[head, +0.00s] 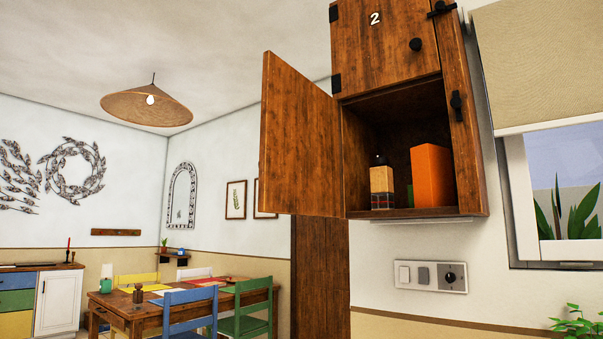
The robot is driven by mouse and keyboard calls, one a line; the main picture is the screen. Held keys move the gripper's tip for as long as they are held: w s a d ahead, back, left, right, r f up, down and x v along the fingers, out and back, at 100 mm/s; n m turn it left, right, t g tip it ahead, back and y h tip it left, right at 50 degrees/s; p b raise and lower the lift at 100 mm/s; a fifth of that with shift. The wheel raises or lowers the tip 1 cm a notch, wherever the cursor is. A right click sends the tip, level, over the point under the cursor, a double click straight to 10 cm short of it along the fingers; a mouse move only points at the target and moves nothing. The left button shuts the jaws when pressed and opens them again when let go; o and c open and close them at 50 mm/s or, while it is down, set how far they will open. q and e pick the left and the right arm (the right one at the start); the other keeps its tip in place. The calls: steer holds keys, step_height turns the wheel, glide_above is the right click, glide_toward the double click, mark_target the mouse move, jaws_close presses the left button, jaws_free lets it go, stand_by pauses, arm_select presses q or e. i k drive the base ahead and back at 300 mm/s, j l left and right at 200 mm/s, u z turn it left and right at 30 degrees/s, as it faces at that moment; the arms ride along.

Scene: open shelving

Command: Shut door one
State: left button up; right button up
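A wooden wall cabinet hangs at the upper right of the head view. Its lower door (300,138) stands wide open, swung out to the left on its left-side hinges. I see no number on the door's visible face, so I cannot read it as door one. The upper door (375,60) carries a white number 2 and a round black knob, and it is shut. The open lower compartment (385,130) holds an orange box (431,176) and a smaller tan and dark patterned box (382,188). Neither of my grippers is in view.
Black latches sit on the cabinet's right frame (462,110). A switch panel (431,276) is on the wall below, and a window (560,190) is at the right. A dining table (150,308) with coloured chairs stands at the lower left. The space before the cabinet looks clear.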

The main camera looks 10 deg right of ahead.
mark_target(299, 164)
steer(key=i+j+z, duration=0.1)
steer(key=z, duration=0.3)
steer(key=j+z, duration=0.1)
steer(key=z, duration=0.35)
steer(key=i+j+z, duration=0.1)
steer(key=z, duration=0.3)
steer(key=j+z, duration=0.4)
steer(key=j, duration=0.55)
steer(key=j+z, duration=0.45)
steer(key=j, duration=0.55)
